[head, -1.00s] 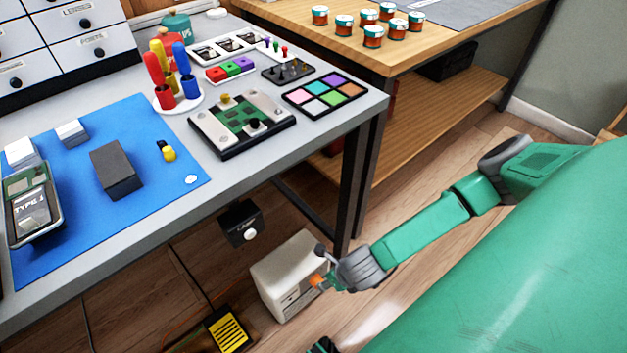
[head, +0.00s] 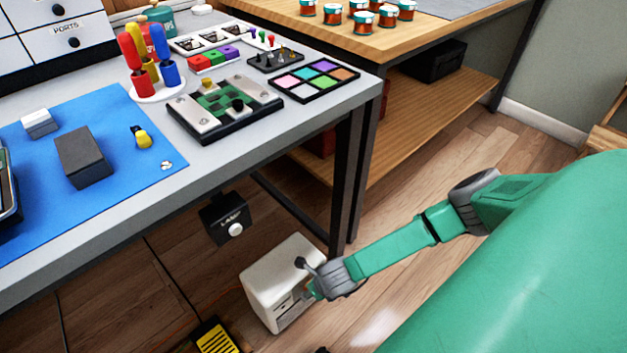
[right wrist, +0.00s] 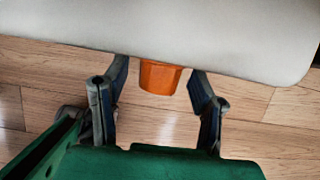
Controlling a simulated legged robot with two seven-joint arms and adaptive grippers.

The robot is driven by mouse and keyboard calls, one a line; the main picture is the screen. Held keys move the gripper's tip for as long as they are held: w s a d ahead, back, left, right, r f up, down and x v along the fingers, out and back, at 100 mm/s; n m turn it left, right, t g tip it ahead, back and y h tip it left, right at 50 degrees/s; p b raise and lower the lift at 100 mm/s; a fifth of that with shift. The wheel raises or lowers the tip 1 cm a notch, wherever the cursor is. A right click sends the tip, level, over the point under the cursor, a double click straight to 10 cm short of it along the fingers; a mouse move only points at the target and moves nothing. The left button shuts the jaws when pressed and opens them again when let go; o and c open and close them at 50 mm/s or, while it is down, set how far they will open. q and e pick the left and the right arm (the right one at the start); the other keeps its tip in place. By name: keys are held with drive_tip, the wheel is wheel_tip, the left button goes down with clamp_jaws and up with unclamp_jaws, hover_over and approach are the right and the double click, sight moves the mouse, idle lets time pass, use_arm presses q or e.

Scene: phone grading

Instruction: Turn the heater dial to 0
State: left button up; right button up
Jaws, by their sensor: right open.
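The heater (head: 275,275) is a white box on the wood floor beside the table's near right leg. Its orange dial (right wrist: 160,77) sticks out from the pale heater body (right wrist: 180,35) in the right wrist view. My right gripper (head: 312,289) is at the heater's front right side. In the right wrist view, my right gripper (right wrist: 158,70) is open, with one finger on each side of the dial and a visible gap to each. The dial's markings are not readable, and the dial is hidden in the head view. My left gripper is not in view.
A black box with a white knob, labelled LAMP (head: 226,220), hangs under the grey table (head: 220,145). A black and yellow object (head: 213,338) lies on the floor left of the heater. The floor right of my right arm is clear.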

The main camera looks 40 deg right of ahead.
drive_tip(key=c, duration=1.2)
drive_tip(key=shift+o, duration=0.2)
